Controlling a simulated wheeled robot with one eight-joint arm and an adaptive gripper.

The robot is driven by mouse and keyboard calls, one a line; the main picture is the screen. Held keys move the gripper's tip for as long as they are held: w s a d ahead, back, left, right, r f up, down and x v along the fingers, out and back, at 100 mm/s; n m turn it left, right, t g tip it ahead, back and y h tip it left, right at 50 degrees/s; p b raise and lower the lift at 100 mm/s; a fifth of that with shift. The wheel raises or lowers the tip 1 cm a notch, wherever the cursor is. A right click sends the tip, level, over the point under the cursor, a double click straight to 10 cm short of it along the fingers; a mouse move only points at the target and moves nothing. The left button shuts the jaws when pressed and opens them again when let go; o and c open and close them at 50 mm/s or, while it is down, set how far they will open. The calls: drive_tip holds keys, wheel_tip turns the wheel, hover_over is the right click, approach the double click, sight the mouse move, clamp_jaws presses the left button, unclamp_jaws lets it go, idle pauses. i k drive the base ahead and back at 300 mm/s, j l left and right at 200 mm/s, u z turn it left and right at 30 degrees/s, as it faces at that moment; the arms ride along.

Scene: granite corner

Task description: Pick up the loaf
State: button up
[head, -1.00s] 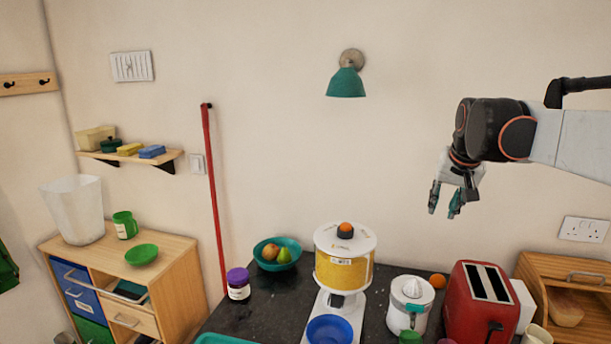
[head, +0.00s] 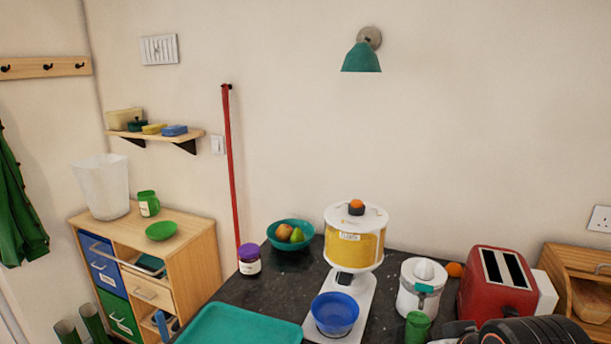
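The loaf (head: 590,301) shows as a brown shape inside the wooden bread bin (head: 573,262) at the right edge of the head view. The bin's front stands partly open around it. The loaf is cut off by the picture's edge and its lower part is hard to make out. My arm shows only as a dark, rounded part at the bottom right, in front of the counter. My gripper is out of the picture, so its distance from the loaf cannot be seen.
A red toaster (head: 497,287) stands left of the bin, with a white juicer (head: 419,285), green cup (head: 417,327) and orange (head: 455,269) beside it. A yellow dispenser (head: 355,244) stands over a blue bowl (head: 335,313). A teal tray (head: 240,326) lies at the counter's front.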

sight(589, 303)
drive_tip(key=k+l+z, duration=0.15)
drive_tip(key=z, duration=0.25)
drive_tip(key=k+l+z, duration=0.1)
drive_tip(key=l+z, duration=0.15)
drive_tip(key=z, duration=0.2)
drive_tip(key=l+z, duration=0.2)
drive_tip(key=z, duration=0.2)
drive_tip(key=k+l, duration=0.05)
